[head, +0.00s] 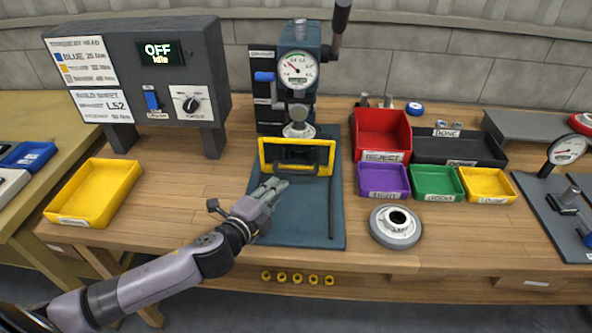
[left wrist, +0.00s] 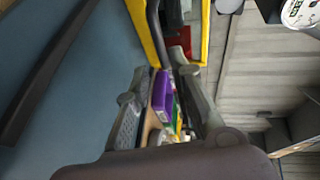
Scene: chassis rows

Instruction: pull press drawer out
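The press (head: 299,75) stands at the back of the bench with a round gauge. Its drawer (head: 297,143) has a yellow frame and a dark handle bar across the front, and sits at the foot of the press. My left gripper (head: 275,183) is just in front of the drawer's lower left part. In the left wrist view the two fingers of my left gripper (left wrist: 164,70) are apart, with nothing clearly held between them. The yellow frame (left wrist: 203,30) and dark handle (left wrist: 156,25) are right by the fingertips; contact cannot be told. My right gripper is not in view.
A blue mat (head: 300,225) with a thin dark rod (head: 331,208) lies before the press. Red (head: 381,130), purple (head: 383,180), green and yellow bins and a grey round part (head: 395,232) are to the right. A yellow tray (head: 95,190) is left.

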